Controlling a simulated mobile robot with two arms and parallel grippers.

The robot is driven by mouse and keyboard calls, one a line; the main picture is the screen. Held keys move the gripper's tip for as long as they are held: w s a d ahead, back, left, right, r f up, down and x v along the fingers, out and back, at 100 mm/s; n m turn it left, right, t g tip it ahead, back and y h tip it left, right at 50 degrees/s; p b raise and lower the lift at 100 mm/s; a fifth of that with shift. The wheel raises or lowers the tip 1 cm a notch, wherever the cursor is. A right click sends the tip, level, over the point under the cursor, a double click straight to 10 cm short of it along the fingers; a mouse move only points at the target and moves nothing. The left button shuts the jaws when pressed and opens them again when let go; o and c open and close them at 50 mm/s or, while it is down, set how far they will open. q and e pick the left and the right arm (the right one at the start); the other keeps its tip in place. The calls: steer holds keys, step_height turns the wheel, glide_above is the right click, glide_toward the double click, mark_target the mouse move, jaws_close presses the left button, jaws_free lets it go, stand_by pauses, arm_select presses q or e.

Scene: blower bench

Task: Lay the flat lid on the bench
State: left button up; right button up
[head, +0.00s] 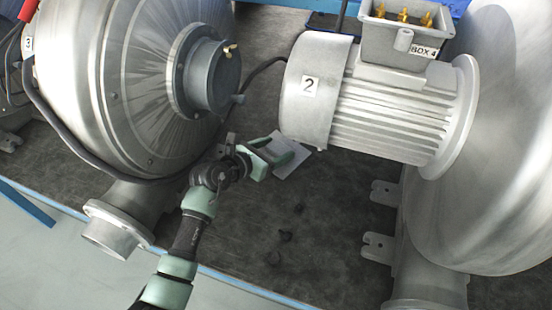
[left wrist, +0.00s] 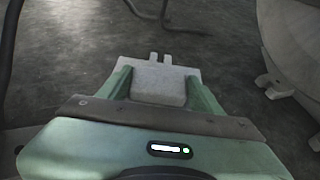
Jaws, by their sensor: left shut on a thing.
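The flat lid (head: 293,166) is a pale grey plate with two small tabs at its far edge. It also shows in the left wrist view (left wrist: 158,85), between the green fingers. My left gripper (head: 275,158) is shut on the lid, over the dark bench (head: 335,215) between the two big machines. It also shows in the left wrist view (left wrist: 160,95). I cannot tell whether the lid touches the bench or is held just above it. The motor's terminal box (head: 392,45), marked BOX 4, is open on top with brass terminals showing. My right gripper is not in view.
The motor marked 2 (head: 375,105) stands right of the gripper, and a large round blower housing (head: 110,80) stands left. Metal feet (head: 378,246) stick out at right. A black cable runs behind the gripper.

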arm_select(q)
steer(key=shift+f, duration=0.9)
step_height(320, 180, down, 2)
steer(key=shift+w+f+b, duration=0.15)
steer(key=shift+f+b, duration=0.1)
steer(key=shift+b, duration=0.05)
steer(key=shift+f, duration=0.4)
steer(key=o, duration=1.5)
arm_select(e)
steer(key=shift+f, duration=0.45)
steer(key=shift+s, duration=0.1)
